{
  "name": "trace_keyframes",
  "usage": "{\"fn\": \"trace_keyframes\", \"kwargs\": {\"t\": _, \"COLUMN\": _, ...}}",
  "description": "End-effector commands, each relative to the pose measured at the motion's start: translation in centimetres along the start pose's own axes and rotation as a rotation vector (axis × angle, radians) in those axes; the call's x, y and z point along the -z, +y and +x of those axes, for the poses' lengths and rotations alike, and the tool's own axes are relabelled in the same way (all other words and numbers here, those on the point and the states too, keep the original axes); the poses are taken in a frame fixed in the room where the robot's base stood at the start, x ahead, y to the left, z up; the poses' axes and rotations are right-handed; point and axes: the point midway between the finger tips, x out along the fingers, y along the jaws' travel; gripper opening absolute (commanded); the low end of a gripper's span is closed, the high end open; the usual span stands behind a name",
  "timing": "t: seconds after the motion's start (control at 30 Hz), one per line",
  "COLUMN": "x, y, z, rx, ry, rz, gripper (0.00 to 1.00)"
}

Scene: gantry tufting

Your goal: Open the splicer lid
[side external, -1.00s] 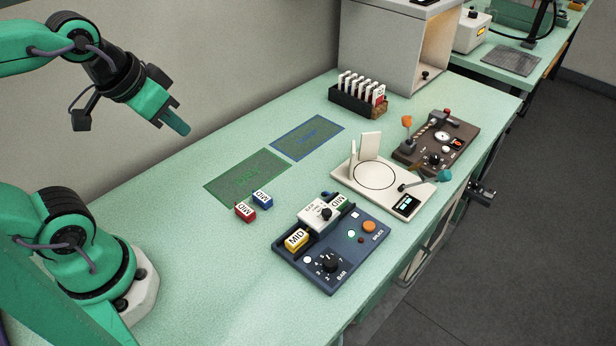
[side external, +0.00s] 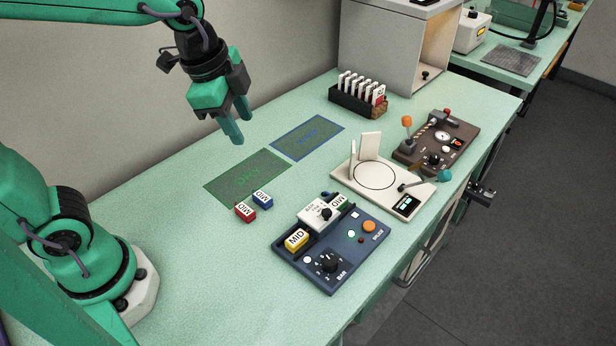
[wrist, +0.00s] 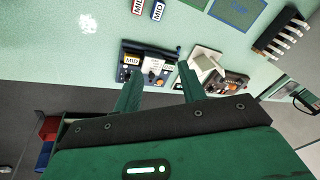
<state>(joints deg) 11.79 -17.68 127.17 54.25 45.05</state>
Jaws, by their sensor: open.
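A blue device (side external: 290,255), which I take to be the splicer, sits near the table's front edge. A white lid-like cover (side external: 319,216) with a black knob lies across its middle and looks down. A yellow MID block (side external: 296,239) is left of the cover and a green MID block (side external: 340,201) is beyond it. My gripper (side external: 236,121) is open and empty, high above the table, behind and left of the device. In the wrist view the blue device (wrist: 126,71) shows beyond and between my gripper's fingers (wrist: 159,88); a finger hides part of it.
Red (side external: 245,213) and blue (side external: 262,198) MID blocks lie by a green mat (side external: 225,190); a blue mat (side external: 300,145) lies beyond. A cream device (side external: 395,203) with upright plates and a brown device (side external: 465,139) with levers stand at right. A dark rack (side external: 345,104) is at the back.

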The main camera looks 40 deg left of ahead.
Motion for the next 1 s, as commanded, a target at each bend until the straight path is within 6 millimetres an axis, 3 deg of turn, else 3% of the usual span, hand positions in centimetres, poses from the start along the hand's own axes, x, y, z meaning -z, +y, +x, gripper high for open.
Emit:
{"fn": "trace_keyframes", "kwargs": {"t": 0.3, "x": 5.7, "y": 0.1, "z": 3.9, "rx": -0.112, "ry": -0.042, "rz": 0.533, "gripper": 0.41}}
{"fn": "trace_keyframes", "kwargs": {"t": 0.6, "x": 10.6, "y": 1.7, "z": 8.5, "rx": -0.227, "ry": -0.048, "rz": 1.027, "gripper": 0.41}}
{"fn": "trace_keyframes", "kwargs": {"t": 0.8, "x": 12.8, "y": 2.9, "z": 11.0, "rx": -0.285, "ry": -0.038, "rz": 1.263, "gripper": 0.41}}
{"fn": "trace_keyframes", "kwargs": {"t": 1.0, "x": 13.5, "y": 3.4, "z": 11.9, "rx": -0.306, "ry": -0.032, "rz": 1.354, "gripper": 0.41}}
